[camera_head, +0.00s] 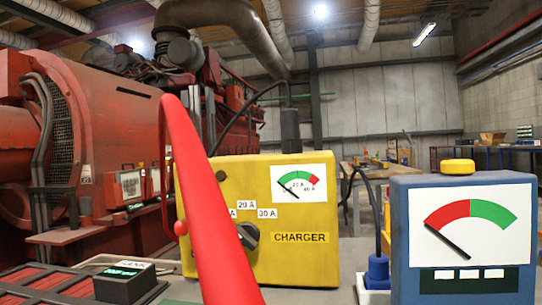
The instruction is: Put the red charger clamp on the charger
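The yellow charger (260,215) stands in the middle, with a gauge, a dark knob, ampere labels and a CHARGER label. A thick red, cable-like piece (212,205) rises from the bottom edge close to the camera, crosses in front of the charger and narrows to the upper left. I cannot make out the red clamp itself. My gripper's fingers do not show.
A blue gauge box (400,240) with a yellow button (458,166) stands at right, beside a blue plug (377,268) with a black cable. A small dark display box (125,283) is at lower left. A red engine (110,140) fills the left background.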

